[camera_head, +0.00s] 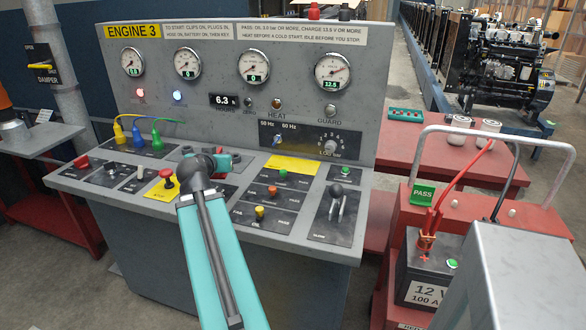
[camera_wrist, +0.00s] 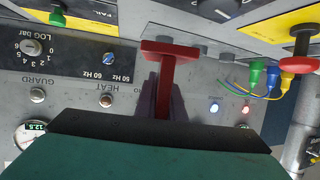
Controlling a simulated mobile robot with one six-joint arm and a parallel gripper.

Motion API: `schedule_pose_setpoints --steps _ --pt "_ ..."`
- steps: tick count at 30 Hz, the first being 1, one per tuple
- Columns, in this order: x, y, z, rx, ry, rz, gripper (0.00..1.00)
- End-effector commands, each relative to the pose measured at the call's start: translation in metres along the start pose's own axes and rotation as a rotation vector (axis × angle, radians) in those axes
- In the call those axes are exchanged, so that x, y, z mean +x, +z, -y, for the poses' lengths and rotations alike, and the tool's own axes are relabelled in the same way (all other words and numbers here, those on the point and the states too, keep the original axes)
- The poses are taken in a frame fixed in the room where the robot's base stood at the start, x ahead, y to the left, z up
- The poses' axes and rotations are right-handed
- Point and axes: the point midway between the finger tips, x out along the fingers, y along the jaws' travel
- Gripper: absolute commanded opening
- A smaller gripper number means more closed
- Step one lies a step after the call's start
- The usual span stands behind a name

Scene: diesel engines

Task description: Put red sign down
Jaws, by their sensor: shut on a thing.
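The red sign (camera_wrist: 170,48) shows in the wrist view as a flat red plate on a red stem, seen edge-on, with no lettering readable. My gripper (camera_wrist: 163,98) is shut on the stem, a dark finger on each side, and the plate sticks out beyond the fingertips. In the head view my gripper (camera_head: 224,162) is over the grey engine console, in front of its upright gauge panel. My own arm hides most of it there, and only a small red patch of the sign (camera_head: 236,157) shows. I cannot tell whether the sign touches the console.
The console's sloping desk (camera_head: 130,186) carries switches, buttons, a red mushroom knob (camera_head: 167,177) and a lever (camera_head: 337,192). Coloured plugs with cables (camera_head: 138,136) stand at its left. At right, a red trolley (camera_head: 488,213) holds a green PASS sign (camera_head: 423,195) and a battery (camera_head: 425,268).

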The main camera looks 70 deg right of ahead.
Motion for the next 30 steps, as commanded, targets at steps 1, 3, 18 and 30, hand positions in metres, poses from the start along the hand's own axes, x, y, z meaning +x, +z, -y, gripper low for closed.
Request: schedule_pose_setpoints --steps 1,3,18,30 --pt "0.007 0.002 -0.023 0.015 0.040 -0.001 0.00" --pt "0.014 0.003 -0.052 0.035 0.095 -0.001 0.00" --pt "0.024 0.013 -0.257 0.175 0.470 -0.004 0.00" --pt "0.012 0.018 -0.327 0.223 0.601 -0.005 0.00"
